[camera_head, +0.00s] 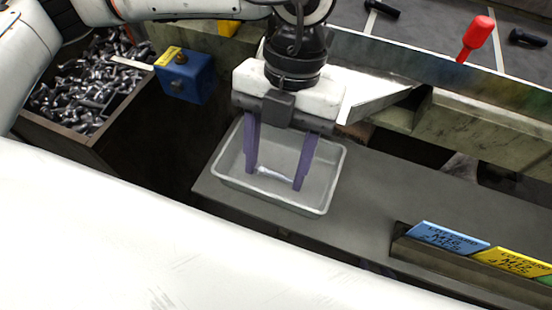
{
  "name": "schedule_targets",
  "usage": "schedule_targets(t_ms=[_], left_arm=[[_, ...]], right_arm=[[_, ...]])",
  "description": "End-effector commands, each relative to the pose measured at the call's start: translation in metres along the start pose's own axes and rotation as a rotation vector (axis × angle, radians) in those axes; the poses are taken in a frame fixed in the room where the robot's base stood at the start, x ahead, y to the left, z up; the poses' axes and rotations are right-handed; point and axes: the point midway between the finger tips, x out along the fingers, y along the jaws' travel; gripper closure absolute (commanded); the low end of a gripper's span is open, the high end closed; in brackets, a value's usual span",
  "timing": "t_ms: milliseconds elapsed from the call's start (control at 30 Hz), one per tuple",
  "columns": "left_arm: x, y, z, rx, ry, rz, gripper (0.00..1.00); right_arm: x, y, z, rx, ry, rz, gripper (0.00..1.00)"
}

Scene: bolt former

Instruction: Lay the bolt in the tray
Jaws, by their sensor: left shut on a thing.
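The silver bolt (274,174) is between the purple fingertips of my left gripper (273,180), in the camera_head view. The gripper is shut on it, with a finger at each end of the bolt, which lies roughly level. The fingers reach down inside the grey tray (322,180). I cannot tell whether the bolt touches the tray floor. No other bolt shows in the tray. My right gripper is not in view.
A bin (72,149) heaped with bolts stands at the left, beside a blue box (187,79). Colored lot cards (447,237) stand in a holder at the lower right. A red-handled tool (476,35) is at the upper right.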

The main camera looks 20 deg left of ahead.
Motion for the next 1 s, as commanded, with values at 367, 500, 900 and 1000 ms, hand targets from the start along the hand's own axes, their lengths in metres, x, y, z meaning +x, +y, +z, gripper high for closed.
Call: schedule_targets(t_ms=[367,500,900,1000], left_arm=[[0.001,0.000,0.000,0.000,0.000,0.000,0.29],[0.001,0.000,0.000,0.000,0.000,0.000,0.29],[-0.046,-0.001,-0.002,0.000,-0.005,-0.002,0.29],[-0.070,-0.001,-0.002,0.000,-0.005,-0.002,0.29]], right_arm=[[0.000,-0.001,0.000,-0.001,0.001,-0.001,0.69],[0.000,-0.001,0.000,-0.001,0.001,-0.002,0.69],[-0.006,-0.002,-0.005,0.003,0.007,-0.002,0.69],[-0.004,-0.001,-0.002,0.004,0.003,-0.001,0.69]])
